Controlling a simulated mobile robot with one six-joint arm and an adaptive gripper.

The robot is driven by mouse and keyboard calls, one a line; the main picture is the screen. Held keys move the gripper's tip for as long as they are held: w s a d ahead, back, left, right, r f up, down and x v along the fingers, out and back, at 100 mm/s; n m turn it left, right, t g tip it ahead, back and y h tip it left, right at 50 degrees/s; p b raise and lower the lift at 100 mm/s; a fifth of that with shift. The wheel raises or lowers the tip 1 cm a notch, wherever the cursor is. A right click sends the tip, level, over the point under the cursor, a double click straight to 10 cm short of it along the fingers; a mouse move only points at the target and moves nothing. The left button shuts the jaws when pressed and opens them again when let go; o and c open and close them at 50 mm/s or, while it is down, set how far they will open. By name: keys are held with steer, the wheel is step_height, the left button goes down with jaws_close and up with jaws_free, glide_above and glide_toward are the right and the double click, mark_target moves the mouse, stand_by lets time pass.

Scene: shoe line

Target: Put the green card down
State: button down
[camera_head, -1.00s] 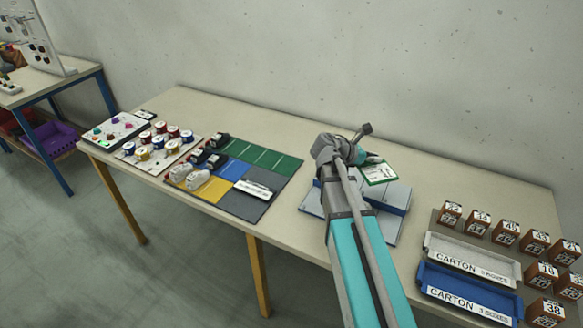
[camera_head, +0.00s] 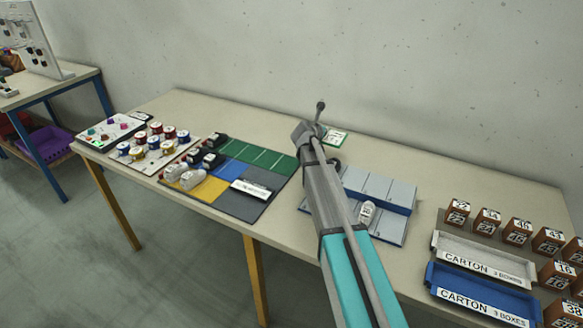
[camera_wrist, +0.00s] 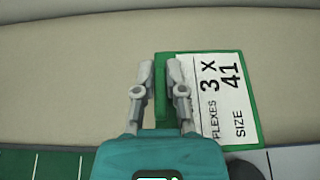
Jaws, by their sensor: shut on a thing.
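My gripper (camera_wrist: 160,75) is shut on the card's green left edge strip. In the head view, the card (camera_head: 336,138) shows just right of my wrist, near the back of the table. My fingertips are hidden there behind my arm. I cannot tell whether the card touches the table or hangs just above it.
A mat with green, blue, yellow and grey fields (camera_head: 262,158) lies left, with shoes on it. A grey-blue rack (camera_head: 380,187) with a pale shoe (camera_head: 367,213) stands right. Carton trays (camera_head: 480,285) and several brown boxes are farther right. Bare table lies behind the card.

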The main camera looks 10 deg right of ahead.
steer(key=shift+f, duration=0.1)
step_height(320, 180, down, 6)
steer(key=b, duration=0.6)
stand_by(0.6)
steer(key=shift+f+b, duration=1.9)
steer(key=shift+b, duration=0.15)
steer(key=shift+f, duration=0.15)
steer(key=c, duration=0.7)
jaws_free()
steer(key=shift+r, duration=0.25)
steer(key=p+v, duration=0.4)
steer(key=v, duration=0.8)
steer(key=shift+p, duration=0.35)
